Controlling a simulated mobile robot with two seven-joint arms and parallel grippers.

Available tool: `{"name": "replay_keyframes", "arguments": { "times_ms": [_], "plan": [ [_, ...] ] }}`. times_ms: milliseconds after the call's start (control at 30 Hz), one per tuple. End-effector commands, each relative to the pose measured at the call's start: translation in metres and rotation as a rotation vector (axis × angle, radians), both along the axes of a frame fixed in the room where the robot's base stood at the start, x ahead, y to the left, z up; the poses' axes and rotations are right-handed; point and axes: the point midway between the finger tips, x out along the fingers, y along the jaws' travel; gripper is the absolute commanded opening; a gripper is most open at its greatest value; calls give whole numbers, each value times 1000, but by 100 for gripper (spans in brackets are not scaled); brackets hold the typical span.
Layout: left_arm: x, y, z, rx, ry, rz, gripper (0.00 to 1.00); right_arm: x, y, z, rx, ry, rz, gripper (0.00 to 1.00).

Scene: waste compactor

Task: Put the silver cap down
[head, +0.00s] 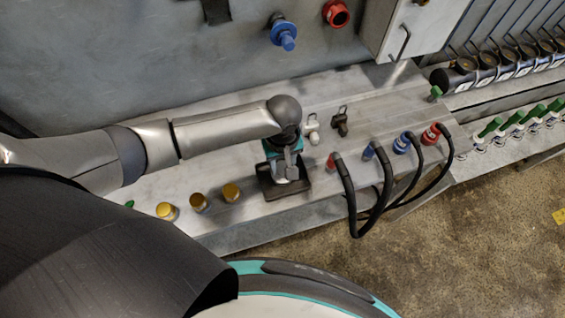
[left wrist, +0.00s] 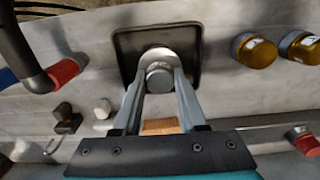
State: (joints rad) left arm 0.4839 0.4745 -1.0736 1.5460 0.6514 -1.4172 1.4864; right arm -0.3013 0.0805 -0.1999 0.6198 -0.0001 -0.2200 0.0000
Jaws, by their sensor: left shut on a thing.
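The silver cap (left wrist: 159,76) is between the fingertips of my left gripper (left wrist: 158,84) in the left wrist view. The fingers are shut on it. It is over a dark square tray (left wrist: 127,42) on the metal bench, and I cannot tell whether it touches the tray. In the head view my left gripper (head: 287,178) points down over the same tray (head: 268,188), and the cap is hard to make out there. My right gripper is not in view.
Gold caps (head: 198,202) stand left of the tray. Black hoses (head: 349,200) with red and blue ends arch over the bench edge at right. A white fitting (head: 312,128) and a dark fitting (head: 341,122) stand behind. A wall with a blue valve (head: 284,35) rises behind the bench.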

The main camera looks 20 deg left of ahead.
Motion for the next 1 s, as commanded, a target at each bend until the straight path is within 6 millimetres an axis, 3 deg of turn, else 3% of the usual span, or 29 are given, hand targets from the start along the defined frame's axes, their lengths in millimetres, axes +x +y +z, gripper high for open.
{"name": "replay_keyframes", "arguments": {
  "times_ms": [67, 100, 367, 700, 867, 1000],
  "plan": [
    [0, -1, -2, -1, 0, 0, 0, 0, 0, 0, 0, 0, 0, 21],
    [0, 0, -3, -1, 0, 0, 42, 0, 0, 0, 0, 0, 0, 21],
    [0, 0, -2, -1, -1, 0, 71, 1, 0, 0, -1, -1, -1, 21],
    [0, 0, 3, 0, -1, 0, 71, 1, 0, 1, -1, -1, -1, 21],
    [1, -1, 28, -2, -3, -1, 71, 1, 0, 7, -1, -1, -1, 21],
    [1, -1, 59, -4, -4, -1, 71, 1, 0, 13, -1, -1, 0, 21]
  ]
}}
